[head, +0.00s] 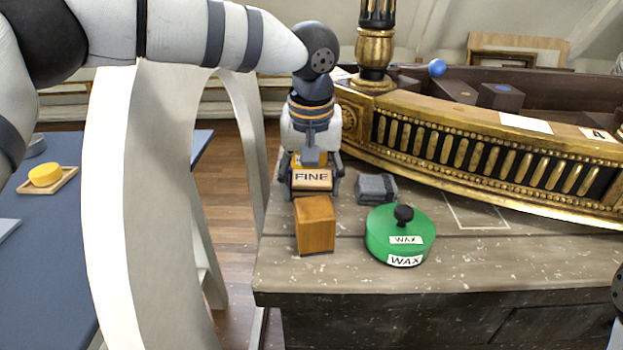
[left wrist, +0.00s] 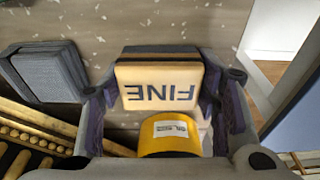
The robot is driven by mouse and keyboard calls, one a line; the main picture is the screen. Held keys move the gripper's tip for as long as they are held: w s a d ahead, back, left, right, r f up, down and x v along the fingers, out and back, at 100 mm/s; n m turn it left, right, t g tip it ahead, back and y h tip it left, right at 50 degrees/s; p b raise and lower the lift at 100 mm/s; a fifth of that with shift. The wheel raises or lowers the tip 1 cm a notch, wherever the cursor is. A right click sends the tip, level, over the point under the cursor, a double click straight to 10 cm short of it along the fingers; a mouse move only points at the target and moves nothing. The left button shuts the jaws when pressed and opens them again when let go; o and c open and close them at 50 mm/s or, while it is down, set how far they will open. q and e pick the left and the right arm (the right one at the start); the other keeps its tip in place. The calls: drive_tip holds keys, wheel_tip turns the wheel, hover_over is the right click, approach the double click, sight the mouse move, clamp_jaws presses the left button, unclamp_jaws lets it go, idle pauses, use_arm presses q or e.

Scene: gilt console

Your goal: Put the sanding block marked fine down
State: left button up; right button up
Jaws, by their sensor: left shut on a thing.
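The sanding block marked FINE (head: 312,180) is pale with a darker layer along one side. My left gripper (head: 311,186) is shut on it, with a finger at each side. In the left wrist view the block (left wrist: 160,88) sits between the fingers, its lettering upside down. The block appears close to the worktop (head: 350,275); whether it touches the top I cannot tell. My right gripper is not in view.
An orange-brown wooden block (head: 315,226) stands just in front. A green WAX tin (head: 385,240) and grey pads (head: 376,188) are to the right. A yellow can (left wrist: 170,137) is close by. The gilt console (head: 470,150) bounds the back; a pale outline (head: 475,228) encloses bare worktop.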

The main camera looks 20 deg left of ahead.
sight(317, 182)
use_arm(q)
drive_tip(key=o, duration=1.4)
drive_tip(key=shift+f, duration=0.35)
drive_tip(key=shift+o, duration=0.2)
drive_tip(key=shift+r, duration=0.1)
wheel_tip(317, 182, up, 13)
drive_tip(key=d, duration=0.1)
drive_tip(key=shift+s, duration=0.35)
